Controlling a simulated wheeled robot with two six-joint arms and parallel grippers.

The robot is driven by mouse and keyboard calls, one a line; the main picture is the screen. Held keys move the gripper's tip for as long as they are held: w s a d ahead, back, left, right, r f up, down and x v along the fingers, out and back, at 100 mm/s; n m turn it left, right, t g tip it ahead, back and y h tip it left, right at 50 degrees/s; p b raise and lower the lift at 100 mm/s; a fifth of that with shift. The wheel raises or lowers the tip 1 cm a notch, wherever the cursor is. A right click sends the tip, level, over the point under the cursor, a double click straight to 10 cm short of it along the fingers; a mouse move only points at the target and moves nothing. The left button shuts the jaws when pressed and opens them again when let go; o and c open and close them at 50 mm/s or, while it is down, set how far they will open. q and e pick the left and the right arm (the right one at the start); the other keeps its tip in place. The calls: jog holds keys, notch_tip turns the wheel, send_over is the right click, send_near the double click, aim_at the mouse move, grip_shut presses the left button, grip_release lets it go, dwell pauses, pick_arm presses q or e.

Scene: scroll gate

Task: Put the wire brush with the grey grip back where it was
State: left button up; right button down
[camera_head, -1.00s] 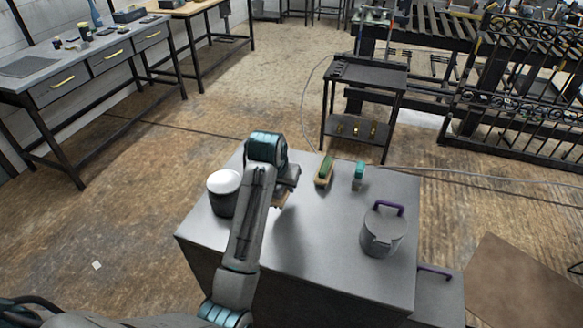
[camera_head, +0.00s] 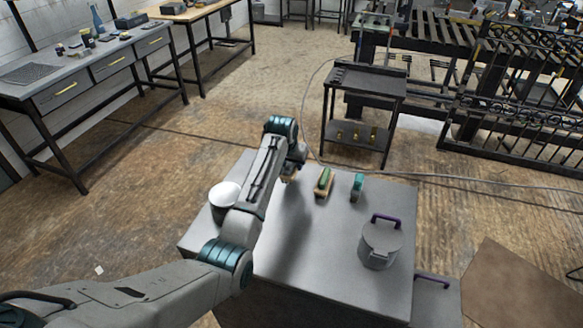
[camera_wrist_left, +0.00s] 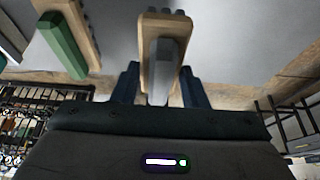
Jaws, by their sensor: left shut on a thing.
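My left gripper (camera_head: 294,163) is above the far edge of the grey table. In the left wrist view my left gripper (camera_wrist_left: 158,85) is shut on the wire brush with the grey grip (camera_wrist_left: 161,62), a wooden block with the grey grip between the fingers. In the head view only a bit of the held wooden block (camera_head: 290,177) shows below the gripper; the arm hides the rest. A similar wooden brush with a green grip (camera_head: 323,182) rests to its right, also seen in the wrist view (camera_wrist_left: 66,44). My right gripper is not in view.
The grey table (camera_head: 325,235) has free room in its middle. A teal-topped item (camera_head: 357,186) stands right of the green brush. A lidded pot with a purple handle (camera_head: 380,243) stands at the right, and a white-topped dark canister (camera_head: 223,197) at the left, partly behind my arm.

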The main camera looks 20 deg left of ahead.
aim_at(292, 169)
pick_arm(q)
jog(key=shift+w+f+p, duration=0.15)
jog(key=shift+w+p, duration=0.25)
notch_tip(292, 169, down, 2)
jog(key=shift+p, duration=0.9)
jog(key=shift+f, duration=0.35)
jog(key=shift+f, duration=0.1)
jog(key=o, duration=1.1)
